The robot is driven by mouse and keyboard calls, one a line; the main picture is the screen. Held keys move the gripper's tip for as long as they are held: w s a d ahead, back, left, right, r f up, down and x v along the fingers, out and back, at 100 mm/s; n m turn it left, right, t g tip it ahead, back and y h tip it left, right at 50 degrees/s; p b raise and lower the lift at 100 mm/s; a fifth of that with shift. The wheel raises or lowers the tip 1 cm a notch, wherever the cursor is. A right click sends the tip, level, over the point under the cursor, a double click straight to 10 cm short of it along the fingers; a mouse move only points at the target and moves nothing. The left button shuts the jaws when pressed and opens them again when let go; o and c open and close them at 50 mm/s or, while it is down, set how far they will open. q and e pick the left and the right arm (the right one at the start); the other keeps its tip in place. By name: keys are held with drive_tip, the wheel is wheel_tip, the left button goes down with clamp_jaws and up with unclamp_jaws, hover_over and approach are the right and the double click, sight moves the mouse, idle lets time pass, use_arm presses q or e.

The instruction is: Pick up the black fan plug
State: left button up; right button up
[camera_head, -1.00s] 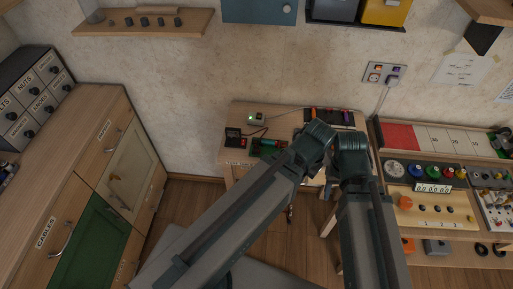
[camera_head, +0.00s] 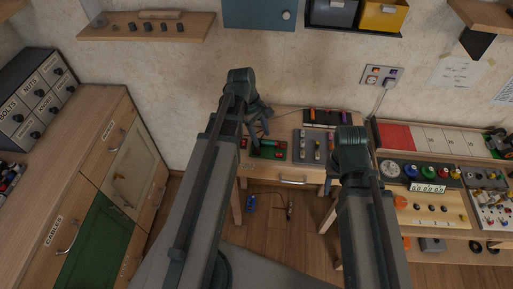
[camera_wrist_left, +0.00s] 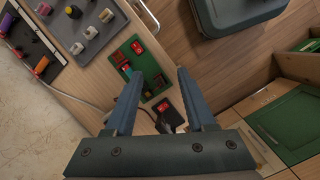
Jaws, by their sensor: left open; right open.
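A small black piece, which may be the fan plug (camera_wrist_left: 165,124), shows between the finger bases in the left wrist view. It sits beside a black box with a red part (camera_wrist_left: 169,107), and a cord runs near it. I cannot tell its exact shape.
A green board (camera_head: 268,150) and a grey panel with knobs (camera_head: 314,146) lie on the wooden table (camera_head: 262,172). A wall outlet (camera_head: 381,76) holds a pale plug with a cable. A bench with coloured knobs stands at right, and a cabinet (camera_head: 112,165) at left.

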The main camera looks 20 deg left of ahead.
use_arm(q)
drive_tip(key=w+a+r+n+t+h, duration=0.1)
drive_tip(key=w+a+r+n, duration=0.1)
drive_tip(key=a+n, duration=0.5)
drive_tip(key=b, duration=0.7)
hover_over(256, 148)
drive_tip(key=a, duration=0.2)
drive_tip(key=shift+m, duration=0.3)
wheel_tip(256, 148, down, 8)
drive_tip(key=shift+w, duration=0.15)
drive_tip(key=b+x, duration=0.5)
drive_tip(key=shift+s+a+f, duration=0.15)
drive_tip(key=shift+s+f, duration=0.1)
drive_tip(key=shift+s, duration=0.05)
drive_tip(key=shift+r, duration=0.1)
clamp_jaws()
